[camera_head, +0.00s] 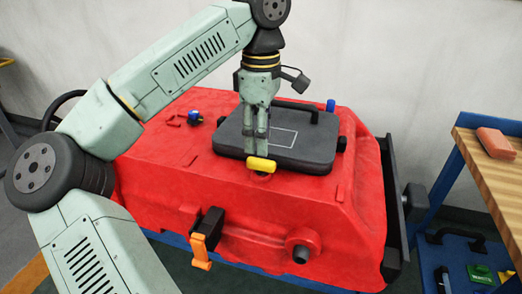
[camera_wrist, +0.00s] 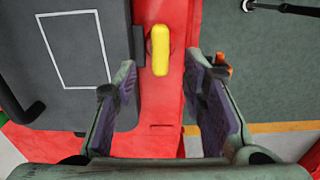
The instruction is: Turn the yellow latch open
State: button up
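The yellow latch (camera_head: 262,164) sits at the front edge of the dark grey lid (camera_head: 300,152) on top of the red tank (camera_head: 225,200). In the wrist view the yellow latch (camera_wrist: 160,50) stands lengthwise beside the dark lid (camera_wrist: 115,30), over the red tank surface (camera_wrist: 165,110). My gripper (camera_head: 258,138) points down above the lid's front edge, close to the latch. In the wrist view my gripper (camera_wrist: 160,78) is open, with its purple-padded fingers spread on either side of the latch's near end. I cannot tell whether either finger touches it.
An orange handle (camera_head: 201,250) hangs on the tank's front. Blue knobs (camera_head: 195,116) stand on top of the tank. A wooden-topped bench (camera_head: 485,165) with an orange block (camera_head: 495,143) stands at right.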

aim_at(261, 160)
notch_tip(261, 160, up, 7)
dwell(0.3)
